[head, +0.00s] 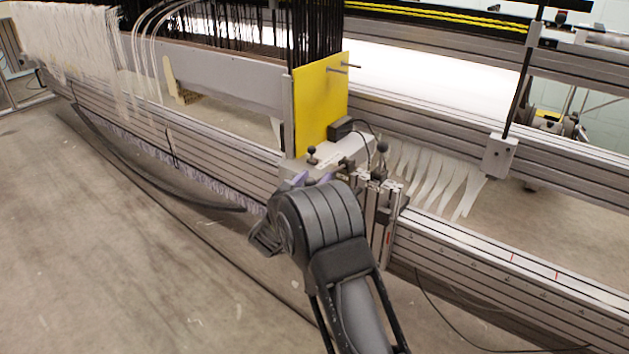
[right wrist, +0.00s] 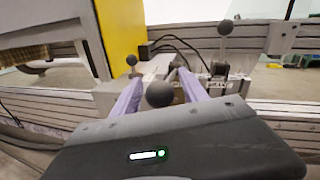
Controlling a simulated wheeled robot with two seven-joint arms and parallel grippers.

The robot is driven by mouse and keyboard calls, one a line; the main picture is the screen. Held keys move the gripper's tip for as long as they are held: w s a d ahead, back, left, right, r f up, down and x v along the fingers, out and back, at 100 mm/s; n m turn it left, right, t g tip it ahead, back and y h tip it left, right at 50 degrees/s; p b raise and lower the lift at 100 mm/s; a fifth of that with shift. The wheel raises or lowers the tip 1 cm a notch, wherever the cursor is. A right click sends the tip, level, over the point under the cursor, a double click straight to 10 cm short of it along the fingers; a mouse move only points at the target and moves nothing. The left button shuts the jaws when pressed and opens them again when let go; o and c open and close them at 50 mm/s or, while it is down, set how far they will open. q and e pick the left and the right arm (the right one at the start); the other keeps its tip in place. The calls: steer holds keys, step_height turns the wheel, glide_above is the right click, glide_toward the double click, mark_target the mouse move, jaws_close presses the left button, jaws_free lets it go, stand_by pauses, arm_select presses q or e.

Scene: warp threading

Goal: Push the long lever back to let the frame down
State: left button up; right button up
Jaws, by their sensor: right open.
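The long lever appears to be the one whose black ball knob (right wrist: 160,94) shows large in the right wrist view, pointing towards the camera. My right gripper (right wrist: 159,78) is open, with one lavender finger on each side of this knob. I cannot tell whether either finger touches it. In the head view my right gripper (head: 312,178) is at the grey block below the yellow plate, mostly hidden by my dark wrist. My left gripper is not in view.
Two other ball-topped levers stand close by, a left one (right wrist: 131,60) and a right one (right wrist: 225,28). The yellow plate (head: 320,108) rises just behind. A slotted metal beam (head: 480,255) runs to the right. Open floor (head: 120,230) lies in front.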

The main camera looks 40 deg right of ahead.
steer(key=shift+w+d, duration=0.1)
steer(key=shift+d, duration=0.1)
steer(key=shift+c, duration=0.2)
jaws_close()
stand_by(1.2)
